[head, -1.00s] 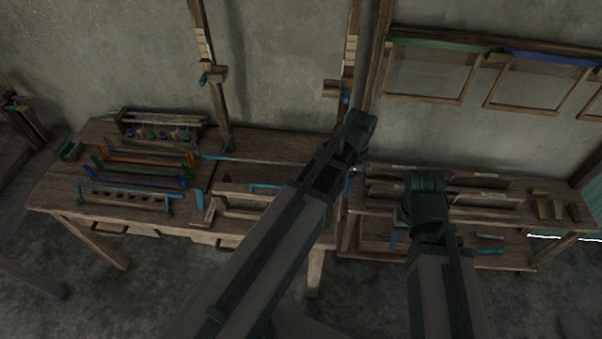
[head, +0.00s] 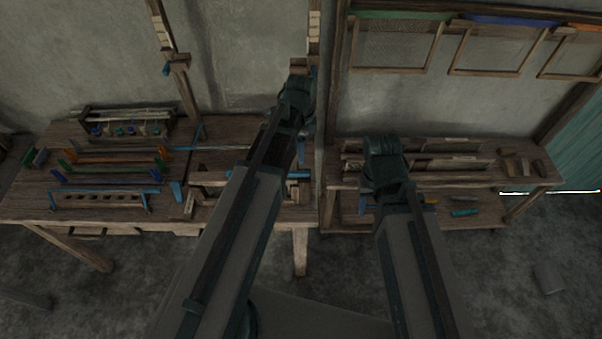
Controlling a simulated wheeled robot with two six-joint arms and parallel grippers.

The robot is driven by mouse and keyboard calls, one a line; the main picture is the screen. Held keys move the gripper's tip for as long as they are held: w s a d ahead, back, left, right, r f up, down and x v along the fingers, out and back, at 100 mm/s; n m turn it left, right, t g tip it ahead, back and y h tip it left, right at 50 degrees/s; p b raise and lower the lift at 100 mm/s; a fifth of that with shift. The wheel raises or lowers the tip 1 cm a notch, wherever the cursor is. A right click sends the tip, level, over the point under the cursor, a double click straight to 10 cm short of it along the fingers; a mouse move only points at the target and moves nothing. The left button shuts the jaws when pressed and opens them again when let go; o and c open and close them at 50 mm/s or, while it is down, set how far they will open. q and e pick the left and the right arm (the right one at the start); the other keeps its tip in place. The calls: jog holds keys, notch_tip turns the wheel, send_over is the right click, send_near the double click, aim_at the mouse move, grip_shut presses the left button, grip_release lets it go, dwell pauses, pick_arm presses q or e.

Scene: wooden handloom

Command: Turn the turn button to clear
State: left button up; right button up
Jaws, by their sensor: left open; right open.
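I cannot make out the turn button for certain. Small wooden blocks with blue parts sit on the two upright posts, one on the left post (head: 178,62) and one on the right post (head: 300,66), partly behind my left arm. My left gripper (head: 297,97) is at the dark end of the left arm, in front of the right post and the bench. My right gripper (head: 383,160) is at the dark end of the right arm, in front of the right-hand shelf. Both are open and appear empty; their fingertips are hard to see. No contact with anything shows.
A wooden bench (head: 30,205) on the left carries racks and blue, green and orange-ended tools. A lower shelf unit (head: 480,180) stands at right. Framed screens (head: 395,45) hang on the wall above it. The floor (head: 520,290) at lower right is mostly clear.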

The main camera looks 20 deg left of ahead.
aim_at(301, 172)
pick_arm(q)
notch_tip(301, 172, down, 10)
jog(key=b, duration=0.9)
jog(key=shift+f, duration=0.25)
grip_shut()
